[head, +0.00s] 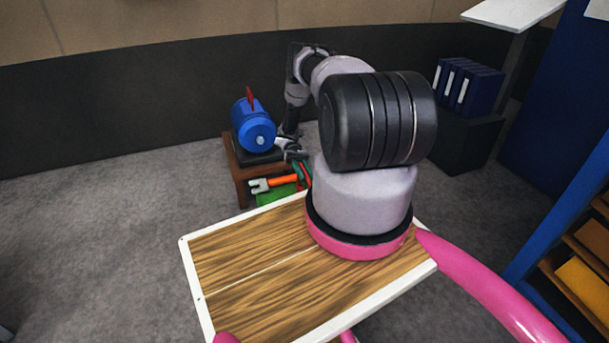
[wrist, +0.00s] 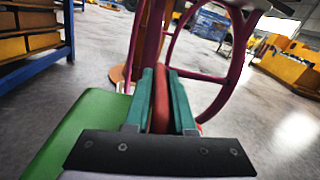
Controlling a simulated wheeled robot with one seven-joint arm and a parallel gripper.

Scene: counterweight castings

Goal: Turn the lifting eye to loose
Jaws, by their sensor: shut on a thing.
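A blue cylindrical casting (head: 254,127) lies on a dark base on a small brown stand in the head view. A thin red piece (head: 250,96) stands up from its top; it may be the lifting eye seen edge-on, but no ring shows. My gripper (head: 303,172) is low, to the right of and below the casting, apart from the red piece. In the wrist view its teal fingers (wrist: 160,85) are shut on a red bar (wrist: 160,105). What this bar belongs to is unclear. An orange tool with a pale forked end (head: 275,183) shows beside the gripper.
A green surface (head: 275,197) lies below the orange tool, and also shows at lower left in the wrist view (wrist: 75,135). The brown stand (head: 241,180) is close to my arm. Blue binders (head: 468,86) stand at the right. Grey floor on the left is clear.

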